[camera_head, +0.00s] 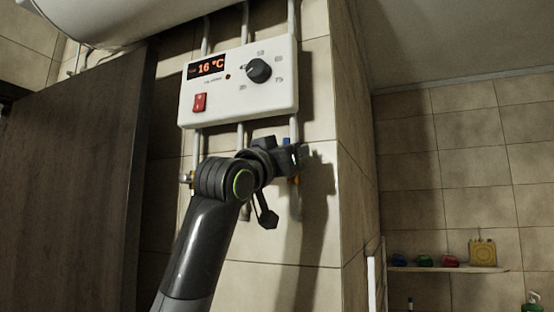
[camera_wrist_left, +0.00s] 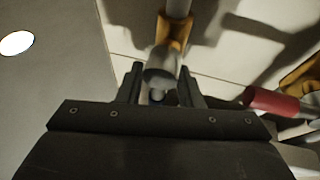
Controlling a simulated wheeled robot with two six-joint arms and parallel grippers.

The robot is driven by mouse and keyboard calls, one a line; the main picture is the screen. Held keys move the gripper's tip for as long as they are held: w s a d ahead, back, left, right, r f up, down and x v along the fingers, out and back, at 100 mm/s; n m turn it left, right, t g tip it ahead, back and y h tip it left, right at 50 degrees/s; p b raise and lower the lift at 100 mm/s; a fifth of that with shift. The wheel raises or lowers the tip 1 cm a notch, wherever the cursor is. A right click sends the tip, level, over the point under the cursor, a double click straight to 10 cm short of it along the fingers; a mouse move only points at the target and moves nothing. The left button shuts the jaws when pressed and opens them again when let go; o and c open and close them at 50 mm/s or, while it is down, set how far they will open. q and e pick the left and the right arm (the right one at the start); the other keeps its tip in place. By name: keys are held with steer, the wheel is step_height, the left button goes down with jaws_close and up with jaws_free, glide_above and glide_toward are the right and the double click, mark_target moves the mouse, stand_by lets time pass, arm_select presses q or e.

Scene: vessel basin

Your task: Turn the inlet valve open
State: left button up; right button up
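A valve shows in the left wrist view, with a grey fitting (camera_wrist_left: 162,66) below a brass collar (camera_wrist_left: 174,32). The fingers are apart, one on each side, and I see no clear contact. In the head view my left gripper (camera_head: 284,158) is under the white control box, at the right-hand pipe. A blue part (camera_head: 286,142) shows just above it; most of the valve is hidden. My right gripper is in neither view.
The white control box (camera_head: 270,100) reads 16 °C and has a black dial (camera_head: 258,70) and a red switch (camera_head: 200,102). A red handle (camera_wrist_left: 272,102) is close on the right in the wrist view. A dark wooden panel (camera_head: 70,180) stands left; a shelf (camera_head: 440,269) is at right.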

arm_select(q)
steer(key=shift+s+a+f, duration=0.2)
steer(key=shift+s+f, duration=0.1)
steer(key=b+v, duration=0.8)
steer(key=v, duration=0.8)
steer(key=shift+s+a, duration=0.15)
steer(key=shift+a, duration=0.15)
